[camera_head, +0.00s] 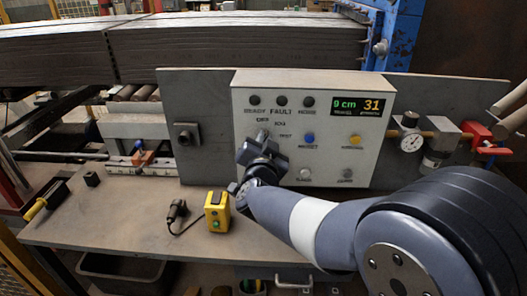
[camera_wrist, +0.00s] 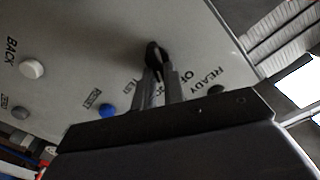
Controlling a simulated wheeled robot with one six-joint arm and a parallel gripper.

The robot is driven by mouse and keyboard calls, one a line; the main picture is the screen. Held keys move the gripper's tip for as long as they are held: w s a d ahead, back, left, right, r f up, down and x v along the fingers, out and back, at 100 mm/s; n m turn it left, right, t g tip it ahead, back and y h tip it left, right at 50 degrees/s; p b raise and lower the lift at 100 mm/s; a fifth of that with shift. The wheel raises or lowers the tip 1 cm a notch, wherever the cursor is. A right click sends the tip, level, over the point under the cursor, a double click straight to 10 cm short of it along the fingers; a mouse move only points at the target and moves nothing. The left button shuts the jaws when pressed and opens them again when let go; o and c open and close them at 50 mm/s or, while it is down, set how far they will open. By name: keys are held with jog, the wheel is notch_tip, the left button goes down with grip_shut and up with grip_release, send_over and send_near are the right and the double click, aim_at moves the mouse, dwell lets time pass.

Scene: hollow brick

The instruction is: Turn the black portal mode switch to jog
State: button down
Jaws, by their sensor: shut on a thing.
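The black portal mode switch (camera_wrist: 153,52) is a small dark knob on the light grey control panel (camera_head: 380,100). In the wrist view it sits between the two fingertips of my gripper (camera_wrist: 158,72), which is shut on it. In the head view my gripper (camera_head: 262,138) reaches the panel's left part and hides the knob. Labels around it are partly covered; OFF and JOG show above the gripper. The knob's exact pointing direction cannot be told.
A blue button (camera_head: 309,138), a yellow button (camera_head: 355,140) and white buttons sit right of the gripper. A lit display (camera_head: 358,105) reads 9 cm and 31. A yellow box (camera_head: 217,212) stands on the bench below. A gauge (camera_head: 410,120) with red valve is at right.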

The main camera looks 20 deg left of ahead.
jog(key=shift+d+f+m+b, duration=0.1)
jog(key=shift+f+m+b, duration=0.05)
jog(key=shift+m+b, duration=1.05)
jog(key=shift+m, duration=0.3)
jog(key=c, duration=1.5)
grip_release()
jog(key=v, duration=1)
jog(key=shift+s, duration=0.4)
